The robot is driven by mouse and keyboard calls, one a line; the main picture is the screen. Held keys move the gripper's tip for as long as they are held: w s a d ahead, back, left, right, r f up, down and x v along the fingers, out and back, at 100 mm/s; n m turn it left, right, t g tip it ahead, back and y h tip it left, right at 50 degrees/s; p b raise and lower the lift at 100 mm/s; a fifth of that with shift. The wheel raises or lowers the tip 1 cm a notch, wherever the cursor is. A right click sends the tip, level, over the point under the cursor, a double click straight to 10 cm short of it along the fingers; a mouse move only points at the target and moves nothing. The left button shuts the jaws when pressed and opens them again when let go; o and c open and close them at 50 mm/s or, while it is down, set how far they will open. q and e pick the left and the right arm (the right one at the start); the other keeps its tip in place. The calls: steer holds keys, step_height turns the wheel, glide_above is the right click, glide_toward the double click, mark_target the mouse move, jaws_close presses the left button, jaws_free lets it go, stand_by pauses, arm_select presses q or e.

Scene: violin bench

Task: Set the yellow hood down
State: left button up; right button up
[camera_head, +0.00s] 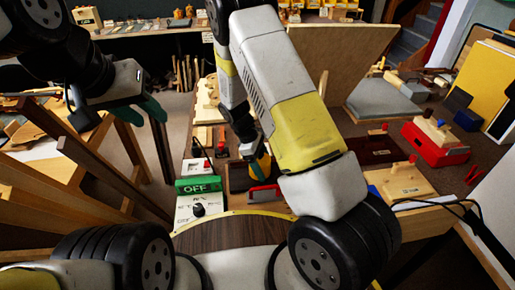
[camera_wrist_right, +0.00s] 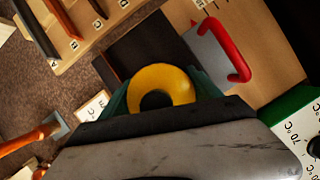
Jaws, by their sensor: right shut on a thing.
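The yellow hood (camera_wrist_right: 163,78) shows in the right wrist view as a rounded yellow ring with a dark opening. My right gripper (camera_wrist_right: 162,94) is shut on it, with a green finger on either side. In the head view the right gripper (camera_head: 258,167) points down over the bench, and a bit of the yellow hood (camera_head: 264,162) shows beside its finger. A dark square recess or plate lies below and beyond the hood in the wrist view; I cannot tell whether the hood touches it. My left gripper (camera_head: 118,108) is open and empty, above the wooden frame at the left.
A grey block with a red handle (camera_wrist_right: 238,58) lies close to the hood. A lettered wooden rack (camera_wrist_right: 85,35) and a wooden block (camera_head: 402,183) are nearby.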

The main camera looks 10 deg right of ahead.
steer(key=shift+f, duration=0.1)
steer(key=o, duration=1.5)
steer(key=v, duration=1.2)
steer(key=s+d+r+m+t+y, duration=0.3)
steer(key=s+r+m, duration=0.3)
steer(key=s+r, duration=0.4)
steer(key=s+d+r+m+t+y, duration=0.3)
steer(key=s+r, duration=0.7)
steer(key=r, duration=0.5)
steer(key=d+m+t, duration=0.1)
steer(key=m+t, duration=0.1)
steer(key=m, duration=0.1)
steer(key=shift+s+r+m, duration=0.35)
steer(key=shift+s+m, duration=0.05)
